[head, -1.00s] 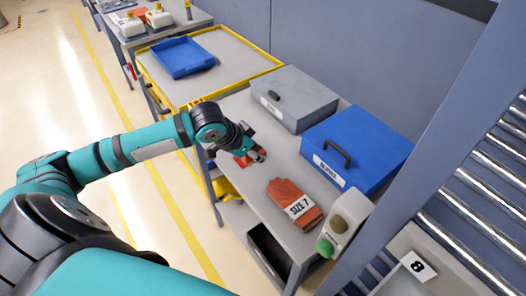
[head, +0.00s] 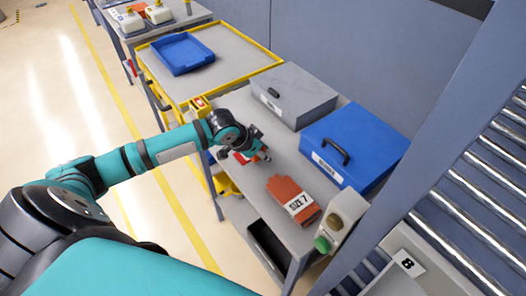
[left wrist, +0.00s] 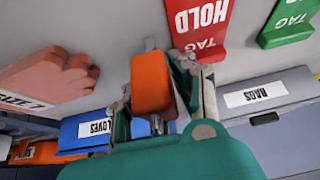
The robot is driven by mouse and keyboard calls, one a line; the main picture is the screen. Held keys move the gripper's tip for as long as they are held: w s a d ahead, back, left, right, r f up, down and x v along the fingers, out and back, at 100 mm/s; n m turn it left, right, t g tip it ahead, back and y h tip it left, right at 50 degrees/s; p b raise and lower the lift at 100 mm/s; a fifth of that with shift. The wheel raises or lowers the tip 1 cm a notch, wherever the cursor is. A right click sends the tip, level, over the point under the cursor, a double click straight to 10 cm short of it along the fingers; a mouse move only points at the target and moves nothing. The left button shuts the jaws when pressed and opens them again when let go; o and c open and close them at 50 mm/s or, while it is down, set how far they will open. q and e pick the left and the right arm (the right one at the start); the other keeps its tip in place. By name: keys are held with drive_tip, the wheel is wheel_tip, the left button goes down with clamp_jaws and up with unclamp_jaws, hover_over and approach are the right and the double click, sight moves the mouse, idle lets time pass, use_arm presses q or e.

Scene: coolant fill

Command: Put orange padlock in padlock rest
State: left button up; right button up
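In the left wrist view an orange padlock (left wrist: 152,84) sits between the two fingers of my left gripper (left wrist: 160,90), with its metal shackle toward the palm. The fingers appear closed against its sides. In the head view my left gripper (head: 259,152) is over the grey tabletop beside a red tag (head: 243,157); the padlock is not clear there. In the wrist view the red tag (left wrist: 198,28) reads HOLD TAG. I cannot identify the padlock rest for certain. My right gripper is not in view.
An orange glove (head: 292,198), blue box (head: 370,140) and grey box (head: 300,92) are on the table. A small yellow-and-red block (head: 199,104) is by the far corner. A green tag (left wrist: 288,22) shows in the wrist view.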

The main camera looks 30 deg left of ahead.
use_arm(q)
drive_tip(key=o, duration=0.3)
drive_tip(key=shift+r, duration=0.15)
